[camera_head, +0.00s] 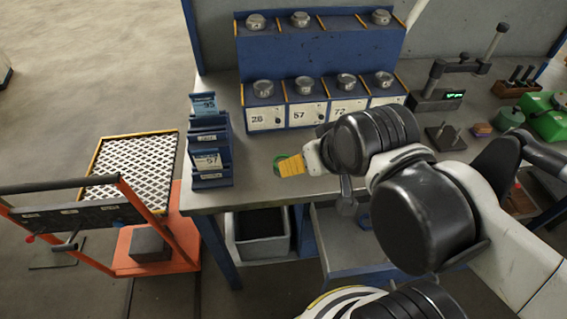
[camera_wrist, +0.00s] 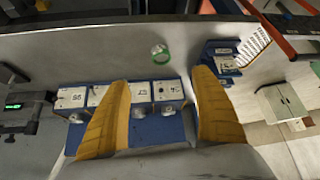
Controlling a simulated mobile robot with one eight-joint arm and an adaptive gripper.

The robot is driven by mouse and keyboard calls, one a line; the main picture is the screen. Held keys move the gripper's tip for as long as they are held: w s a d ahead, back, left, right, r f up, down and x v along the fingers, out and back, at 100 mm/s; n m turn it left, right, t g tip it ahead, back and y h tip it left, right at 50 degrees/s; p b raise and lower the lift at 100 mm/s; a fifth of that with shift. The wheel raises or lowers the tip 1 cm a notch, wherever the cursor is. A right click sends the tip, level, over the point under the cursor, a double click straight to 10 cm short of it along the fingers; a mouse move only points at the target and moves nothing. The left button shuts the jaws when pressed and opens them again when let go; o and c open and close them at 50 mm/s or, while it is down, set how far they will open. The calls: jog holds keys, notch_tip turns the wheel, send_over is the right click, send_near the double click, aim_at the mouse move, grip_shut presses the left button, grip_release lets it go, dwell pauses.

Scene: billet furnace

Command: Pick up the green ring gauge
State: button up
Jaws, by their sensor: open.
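The green ring gauge (camera_wrist: 160,55) lies on the grey workbench (camera_wrist: 120,45) in the wrist view, with a pale spot or part inside it that is too small to make out. In the head view the green ring (camera_head: 279,161) shows only in part, behind a yellow finger. My gripper (camera_wrist: 161,78) is open and empty, with its yellow ribbed fingers wide apart. In the wrist view the ring appears just beyond the fingertips, between their lines. In the head view my gripper (camera_head: 291,166) is over the bench's front left part; the height gap is unclear.
A blue rack (camera_head: 318,60) with numbered bins and round metal pieces stands at the back. A blue card holder (camera_head: 209,150) stands left of the ring. A measuring stand (camera_head: 436,98) and green cases (camera_head: 549,118) are at right. An orange cart (camera_head: 150,249) is beside the bench.

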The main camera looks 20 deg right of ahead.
jog(key=w+n+g+p, duration=0.3)
jog(key=w+g+p, duration=0.15)
jog(key=w, duration=0.65)
jog(key=w+f, duration=0.1)
jog(key=f, duration=0.3)
jog(key=w+f+n+g, duration=0.1)
jog(key=w+f, duration=0.1)
jog(key=f, duration=0.2)
jog(key=w+f+n+g, duration=0.1)
jog(key=w+f, duration=0.1)
jog(key=f, duration=0.2)
jog(key=shift+a+f+g+p, duration=0.15)
jog(key=shift+a+g+p, duration=0.1)
jog(key=shift+a+p, duration=0.1)
jog(key=f, duration=0.2)
jog(key=f+b, duration=0.1)
jog(key=f, duration=0.1)
jog(key=f+b, duration=0.1)
jog(key=f, duration=0.1)
jog(key=shift+w+d, duration=0.15)
jog(key=shift+d, duration=0.2)
jog(key=shift+r, duration=0.15)
jog(key=c, duration=1.5)
jog(key=shift+o, duration=0.2)
